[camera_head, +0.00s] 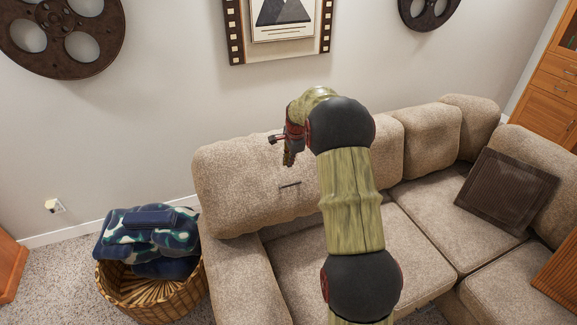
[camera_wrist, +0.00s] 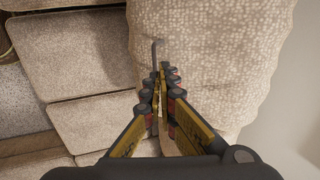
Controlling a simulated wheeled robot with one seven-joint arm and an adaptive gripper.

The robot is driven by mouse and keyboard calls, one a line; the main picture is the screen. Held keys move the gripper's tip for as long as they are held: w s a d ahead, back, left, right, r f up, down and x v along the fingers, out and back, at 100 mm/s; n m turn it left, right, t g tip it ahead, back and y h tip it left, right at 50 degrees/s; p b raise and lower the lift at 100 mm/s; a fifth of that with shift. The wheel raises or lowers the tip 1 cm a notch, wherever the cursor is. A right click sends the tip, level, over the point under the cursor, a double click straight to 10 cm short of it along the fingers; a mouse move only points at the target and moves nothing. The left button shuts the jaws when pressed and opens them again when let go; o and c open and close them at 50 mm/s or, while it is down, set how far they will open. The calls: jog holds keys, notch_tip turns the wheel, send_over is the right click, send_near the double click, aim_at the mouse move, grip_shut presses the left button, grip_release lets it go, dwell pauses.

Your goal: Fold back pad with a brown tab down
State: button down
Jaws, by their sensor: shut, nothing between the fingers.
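The beige back pad (camera_head: 235,190) stands upright at the left end of the sofa's back. A thin dark tab (camera_head: 290,184) shows on its front face; its brown colour is hard to make out. My gripper (camera_head: 288,160) is in front of the pad, a little above the tab, fingers pointing down. In the wrist view, my gripper (camera_wrist: 160,72) is shut and empty. The tab (camera_wrist: 154,54) shows just beyond the fingertips there, against the pad (camera_wrist: 215,45). I cannot tell whether the fingertips touch it. My arm hides part of the pad's right side.
Beige seat cushions (camera_head: 420,230) lie below, with a brown pillow (camera_head: 506,190) at right. A wicker basket (camera_head: 150,300) with blue blankets (camera_head: 145,235) stands left of the sofa. A framed picture (camera_head: 283,15) and film reels hang on the wall behind.

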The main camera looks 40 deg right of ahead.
jog(key=b+x, duration=0.2)
jog(key=x, duration=1)
jog(key=shift+b, duration=0.35)
